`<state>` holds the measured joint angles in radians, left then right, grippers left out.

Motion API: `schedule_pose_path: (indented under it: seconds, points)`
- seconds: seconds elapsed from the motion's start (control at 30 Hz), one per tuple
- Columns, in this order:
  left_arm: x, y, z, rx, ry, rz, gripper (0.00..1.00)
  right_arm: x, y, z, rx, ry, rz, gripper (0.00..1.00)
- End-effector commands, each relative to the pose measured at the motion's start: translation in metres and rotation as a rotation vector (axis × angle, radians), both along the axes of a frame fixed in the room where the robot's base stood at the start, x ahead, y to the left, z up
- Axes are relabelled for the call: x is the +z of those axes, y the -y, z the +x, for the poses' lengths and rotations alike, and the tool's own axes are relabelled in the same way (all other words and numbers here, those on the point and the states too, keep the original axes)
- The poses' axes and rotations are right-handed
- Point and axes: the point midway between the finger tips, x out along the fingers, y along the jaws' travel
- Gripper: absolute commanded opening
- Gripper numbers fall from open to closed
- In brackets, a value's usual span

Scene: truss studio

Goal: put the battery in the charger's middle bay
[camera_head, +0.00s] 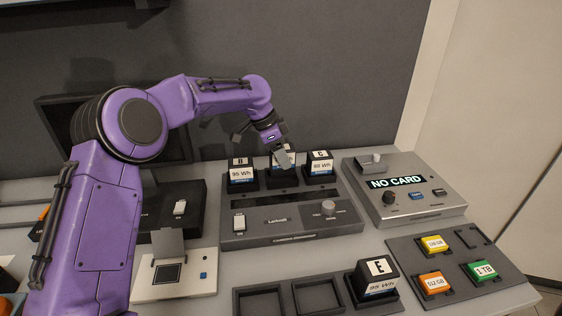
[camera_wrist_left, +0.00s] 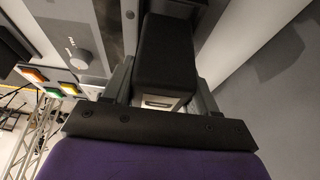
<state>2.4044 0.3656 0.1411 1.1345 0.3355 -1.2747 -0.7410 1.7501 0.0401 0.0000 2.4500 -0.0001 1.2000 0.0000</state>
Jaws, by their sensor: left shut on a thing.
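The charger (camera_head: 262,238) is a grey box with a knob on its front panel and a row of bays along its back. My left gripper (camera_head: 283,155) is over the middle bay, pointing down, shut on a dark battery (camera_head: 275,160). The battery (camera_wrist_left: 168,55) sits between the two fingers in the wrist view. It stands at or in the middle bay; the fingers hide part of it, and I cannot tell whether it is fully seated. A battery (camera_head: 242,172) fills the left bay and battery C (camera_head: 320,165) the right bay. My right gripper is not in view.
A card reader (camera_head: 425,207) showing "NO CARD" is at the right. A card tray (camera_head: 450,290) holds yellow, orange and green cards. A white device (camera_head: 190,287) stands at left.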

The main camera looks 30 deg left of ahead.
Motion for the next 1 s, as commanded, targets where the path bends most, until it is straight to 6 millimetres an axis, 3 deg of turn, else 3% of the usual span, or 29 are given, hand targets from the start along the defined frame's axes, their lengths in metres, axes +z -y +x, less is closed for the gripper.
schedule_pose_path:
  seconds: [0.2, 0.53, 0.57, 0.6, 0.63, 1.0]
  points:
    - [-0.031, -0.002, 0.001, 0.000, 0.000, 0.000, 0.03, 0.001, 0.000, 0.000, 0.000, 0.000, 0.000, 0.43]
    - [-0.035, -0.002, 0.002, 0.001, 0.001, 0.000, 0.03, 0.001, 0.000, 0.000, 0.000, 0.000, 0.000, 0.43]
    - [-0.036, -0.002, 0.001, 0.001, -0.001, 0.001, 0.64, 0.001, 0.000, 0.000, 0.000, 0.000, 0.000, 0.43]
    - [-0.036, -0.002, 0.001, 0.001, -0.001, 0.001, 0.77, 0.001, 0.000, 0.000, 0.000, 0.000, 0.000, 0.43]
    - [-0.036, -0.002, 0.001, 0.001, -0.001, 0.001, 0.83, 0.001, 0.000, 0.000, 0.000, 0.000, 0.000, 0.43]
    - [-0.027, -0.003, 0.000, 0.000, 0.001, 0.001, 0.83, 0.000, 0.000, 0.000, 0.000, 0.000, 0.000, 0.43]
